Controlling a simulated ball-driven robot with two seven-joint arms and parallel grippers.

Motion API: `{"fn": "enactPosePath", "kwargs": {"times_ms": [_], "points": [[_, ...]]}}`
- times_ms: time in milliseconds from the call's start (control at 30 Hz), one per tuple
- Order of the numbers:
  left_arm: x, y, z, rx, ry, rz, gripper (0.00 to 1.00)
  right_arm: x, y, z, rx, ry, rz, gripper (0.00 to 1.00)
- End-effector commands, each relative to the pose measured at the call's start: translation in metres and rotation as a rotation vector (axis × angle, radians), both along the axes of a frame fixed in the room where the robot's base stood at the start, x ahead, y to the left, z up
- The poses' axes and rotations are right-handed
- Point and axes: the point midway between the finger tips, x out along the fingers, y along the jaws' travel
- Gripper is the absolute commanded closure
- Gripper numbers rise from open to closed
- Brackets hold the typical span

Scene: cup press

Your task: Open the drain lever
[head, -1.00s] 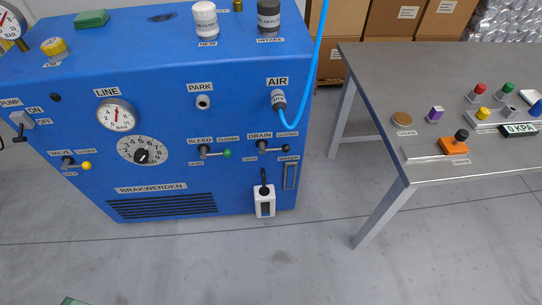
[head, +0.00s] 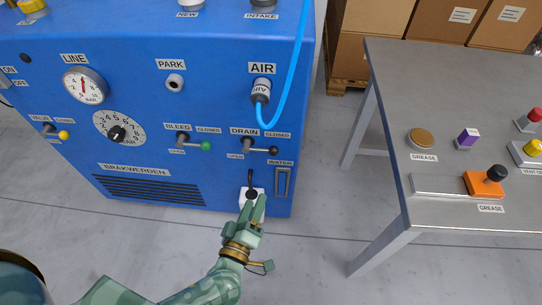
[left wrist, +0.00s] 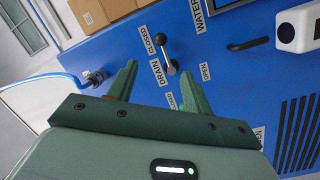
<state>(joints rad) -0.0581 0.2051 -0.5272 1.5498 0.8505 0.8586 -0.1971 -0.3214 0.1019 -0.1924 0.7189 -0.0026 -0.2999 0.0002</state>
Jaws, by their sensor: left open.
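The drain lever (head: 262,149) is on the blue machine front, between the OPEN and CLOSED labels. It is a short metal arm with a black knob, pointing right, with the knob just below the CLOSED label. In the left wrist view the drain lever (left wrist: 167,56) lies just beyond the fingertips, its knob on the CLOSED side. My left gripper (head: 253,203) is below the lever in the head view, in front of a white device. In the left wrist view the left gripper (left wrist: 158,75) is open and empty, apart from the lever. My right gripper is not in view.
The green bleed lever (head: 195,143) is left of the drain lever. A blue air hose (head: 298,75) hangs above right. The white device (head: 243,198) with a black handle is partly hidden by my gripper. A steel table (head: 400,80) stands at right, with clear floor between.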

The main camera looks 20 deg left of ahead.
Motion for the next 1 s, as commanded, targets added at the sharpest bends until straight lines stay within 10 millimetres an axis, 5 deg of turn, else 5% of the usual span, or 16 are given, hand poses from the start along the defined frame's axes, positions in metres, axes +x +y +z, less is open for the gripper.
{"fn": "enactPosePath", "kwargs": {"times_ms": [167, 600, 1000], "points": [[0.025, 0.005, -0.001, -0.014, -0.006, 0.016, 0.50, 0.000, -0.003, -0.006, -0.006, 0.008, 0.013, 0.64], [0.130, 0.013, -0.003, -0.011, -0.003, 0.013, 0.50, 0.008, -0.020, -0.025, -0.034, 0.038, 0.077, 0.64], [0.161, 0.016, 0.001, -0.009, -0.004, 0.012, 0.50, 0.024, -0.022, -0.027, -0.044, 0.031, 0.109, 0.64]]}}
